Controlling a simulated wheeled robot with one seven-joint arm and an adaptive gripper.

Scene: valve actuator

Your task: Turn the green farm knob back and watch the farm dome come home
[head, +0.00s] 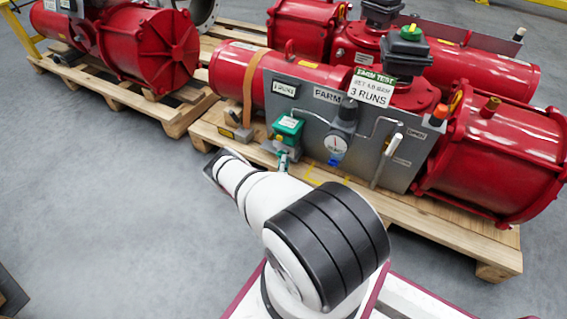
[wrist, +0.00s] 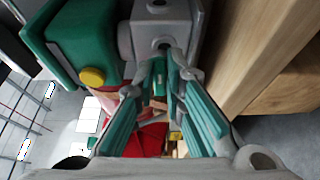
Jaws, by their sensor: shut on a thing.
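A green-topped valve unit (head: 289,127) stands at the front left of the grey FARM panel (head: 318,118). In the wrist view it shows as a green housing (wrist: 92,40) with a yellow button beside a grey block (wrist: 166,28). My gripper (head: 283,158) reaches in just below this unit. In the wrist view my gripper (wrist: 166,66) has its teal-padded fingers closed together at the grey block's front, shut on a small part, apparently the green knob, mostly hidden by the fingers.
A FARM TEST sign (head: 371,88) reading 3 RUNS, a round gauge (head: 336,145) and thin pipes are on the panel. The wooden pallet (head: 452,230) lies below, close beside my gripper in the wrist view. Grey floor (head: 110,210) is open on the left.

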